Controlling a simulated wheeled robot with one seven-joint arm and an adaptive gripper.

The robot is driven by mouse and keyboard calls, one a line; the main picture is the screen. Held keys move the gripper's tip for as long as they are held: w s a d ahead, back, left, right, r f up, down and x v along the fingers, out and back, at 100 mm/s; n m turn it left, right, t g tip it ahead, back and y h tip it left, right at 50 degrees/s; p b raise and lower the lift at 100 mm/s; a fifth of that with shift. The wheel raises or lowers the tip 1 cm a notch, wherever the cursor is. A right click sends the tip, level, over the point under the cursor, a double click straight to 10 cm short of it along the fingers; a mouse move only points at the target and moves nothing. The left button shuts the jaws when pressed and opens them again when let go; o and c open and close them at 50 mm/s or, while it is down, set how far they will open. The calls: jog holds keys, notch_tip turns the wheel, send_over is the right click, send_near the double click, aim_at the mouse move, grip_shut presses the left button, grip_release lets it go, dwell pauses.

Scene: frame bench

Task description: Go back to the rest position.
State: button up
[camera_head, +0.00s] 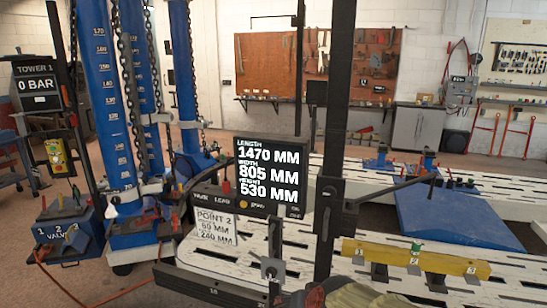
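I cannot make out my gripper or its fingertips in the head view. The task names no object. A frame bench (200,262) with a white slotted top fills the lower middle and right. A black measuring display (270,178) stands on it and reads length 1470 MM, width 805 MM, height 530 MM. A tall black post (339,90) rises right of the display. At the bottom edge, a dark part with red marks (315,297) and an olive-grey shape are cut off; I cannot tell what they are.
Blue towers (105,95) with chains stand at the left, beside a gauge reading 0 BAR (37,85). A yellow bar (415,256) and a blue plate (455,217) lie on the bench at the right. An orange hose (95,297) crosses the floor.

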jog(key=s+d+r+n+g+h, duration=0.1)
jog(key=s+d+r, duration=0.15)
jog(key=s, duration=0.45)
jog(key=s+d+r+g+p, duration=0.1)
jog(key=s+d, duration=0.3)
jog(key=s, duration=0.2)
jog(key=s+d+r+n+g+h, duration=0.1)
jog(key=s+d+r, duration=0.1)
jog(key=s+d, duration=0.35)
jog(key=s+d+r+m+t+p, duration=0.1)
jog(key=s+r+t, duration=0.1)
jog(key=r, duration=0.3)
jog(key=shift+s+d+h, duration=0.3)
jog(key=shift+s, duration=0.6)
jog(key=shift+c, duration=0.8)
